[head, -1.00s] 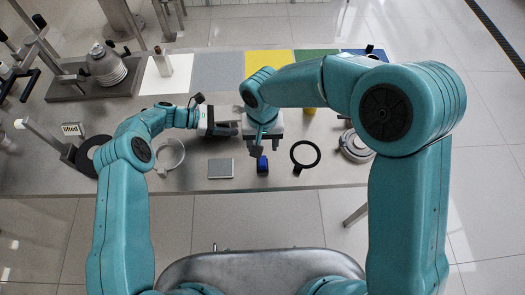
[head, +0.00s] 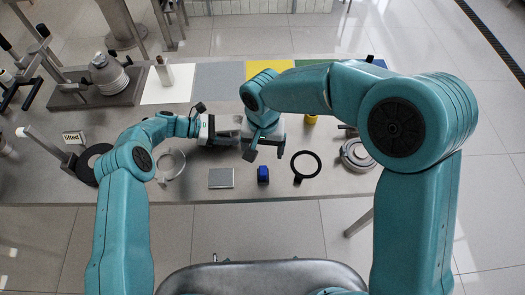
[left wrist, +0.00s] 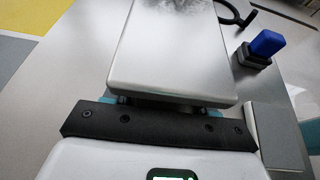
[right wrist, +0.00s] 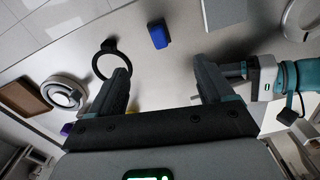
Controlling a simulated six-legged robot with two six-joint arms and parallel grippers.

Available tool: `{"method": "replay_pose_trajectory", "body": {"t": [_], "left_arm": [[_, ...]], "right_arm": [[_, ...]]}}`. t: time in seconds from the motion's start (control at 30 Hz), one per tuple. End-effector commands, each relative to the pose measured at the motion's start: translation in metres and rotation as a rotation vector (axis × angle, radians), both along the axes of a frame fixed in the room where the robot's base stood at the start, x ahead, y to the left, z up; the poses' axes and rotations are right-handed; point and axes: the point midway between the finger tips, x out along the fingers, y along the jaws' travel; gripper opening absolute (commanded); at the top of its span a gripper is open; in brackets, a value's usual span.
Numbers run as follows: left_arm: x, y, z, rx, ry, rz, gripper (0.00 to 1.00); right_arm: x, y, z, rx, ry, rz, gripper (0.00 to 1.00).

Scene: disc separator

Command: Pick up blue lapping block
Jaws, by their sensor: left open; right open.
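The blue lapping block (head: 263,174) sits on a dark base on the table near its front edge. It also shows in the left wrist view (left wrist: 267,43) and, beyond the fingertips, in the right wrist view (right wrist: 158,35). My right gripper (head: 264,152) is open and empty just behind the block, apart from it. Its two dark fingers stand wide apart in the right wrist view (right wrist: 163,88). My left gripper (head: 230,139) is open, beside the right one. In the left wrist view a large pale grey body hides its fingers.
A grey square plate (head: 221,178) lies left of the block, and a black ring (head: 305,165) with a handle lies right. A round metal piece (head: 357,154) is farther right. A clear ring (head: 171,164) is at left. My two grippers are close together.

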Motion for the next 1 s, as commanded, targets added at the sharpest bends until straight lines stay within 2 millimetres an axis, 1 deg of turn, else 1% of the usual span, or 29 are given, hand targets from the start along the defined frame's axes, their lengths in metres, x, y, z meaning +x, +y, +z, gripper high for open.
{"method": "replay_pose_trajectory", "body": {"t": [0.17, 0.3, 0.4, 0.5, 0.6, 0.73, 0.8, 1.0], "left_arm": [[0.000, 0.000, 0.000, 0.000, 0.000, 0.000, 0.55], [0.000, 0.000, 0.000, 0.000, 0.000, 0.000, 0.55], [0.000, 0.000, 0.000, 0.000, 0.000, 0.000, 0.55], [0.000, 0.000, 0.000, 0.000, 0.000, 0.000, 0.55], [0.000, 0.000, 0.000, 0.000, 0.000, 0.000, 0.55], [0.000, 0.000, 0.000, 0.000, 0.000, 0.000, 0.55], [0.000, 0.000, 0.000, 0.000, 0.000, 0.000, 0.55], [0.000, 0.000, 0.000, 0.000, 0.000, 0.000, 0.55]], "right_arm": [[0.001, 0.001, -0.001, 0.008, -0.008, -0.408, 0.81], [0.002, 0.002, -0.005, 0.013, -0.009, -0.775, 0.81], [0.002, 0.002, -0.008, 0.017, -0.008, -1.008, 0.81], [0.001, 0.001, -0.011, 0.017, -0.007, -1.192, 0.81], [0.001, 0.001, -0.014, 0.017, -0.006, -1.320, 0.81], [0.000, 0.000, -0.021, 0.011, -0.003, -1.404, 0.81], [-0.003, -0.002, -0.036, -0.004, 0.004, -1.406, 0.81], [-0.003, -0.002, -0.074, -0.003, 0.005, -1.405, 0.81]]}}
